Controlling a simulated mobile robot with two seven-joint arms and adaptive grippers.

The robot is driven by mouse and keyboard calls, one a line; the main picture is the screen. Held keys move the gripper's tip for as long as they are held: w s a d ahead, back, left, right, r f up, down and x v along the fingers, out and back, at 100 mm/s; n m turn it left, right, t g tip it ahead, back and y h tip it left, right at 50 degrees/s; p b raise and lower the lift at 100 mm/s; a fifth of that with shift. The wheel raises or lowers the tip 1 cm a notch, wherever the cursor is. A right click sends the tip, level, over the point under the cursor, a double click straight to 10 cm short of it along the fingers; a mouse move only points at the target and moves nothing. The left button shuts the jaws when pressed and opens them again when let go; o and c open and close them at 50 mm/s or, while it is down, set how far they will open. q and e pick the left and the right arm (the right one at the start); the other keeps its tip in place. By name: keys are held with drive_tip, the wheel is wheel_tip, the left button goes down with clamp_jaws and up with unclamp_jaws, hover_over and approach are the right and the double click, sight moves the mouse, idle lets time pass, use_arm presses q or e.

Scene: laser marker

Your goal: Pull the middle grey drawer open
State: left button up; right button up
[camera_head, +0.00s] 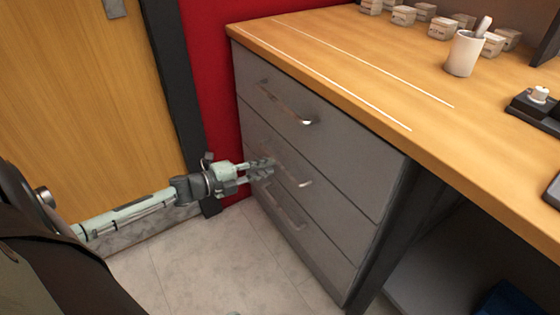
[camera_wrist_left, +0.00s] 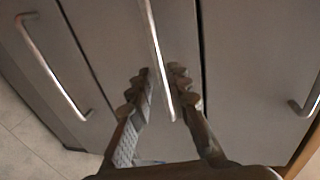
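The grey drawer unit has three stacked drawers, each with a metal bar handle. The middle grey drawer (camera_head: 329,211) looks flush with the others; it also shows in the left wrist view (camera_wrist_left: 178,40). My left gripper (camera_head: 266,169) is at the middle drawer's handle (camera_head: 302,182), hiding part of it in the head view. In the left wrist view, the two fingers of my left gripper (camera_wrist_left: 162,85) are apart, with the middle handle (camera_wrist_left: 156,50) running between the fingertips. I see a gap between the fingers and the bar. My right gripper is not in view.
The top drawer handle (camera_head: 286,104) is above and the bottom drawer handle (camera_head: 283,209) is below. A wooden worktop (camera_head: 340,50) overhangs the drawers, with a white cup (camera_head: 463,55) and small boxes on it. The floor (camera_head: 220,262) before the drawers is clear.

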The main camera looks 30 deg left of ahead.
sight(279, 162)
use_arm(q)
drive_tip(key=x, duration=0.5)
clamp_jaws()
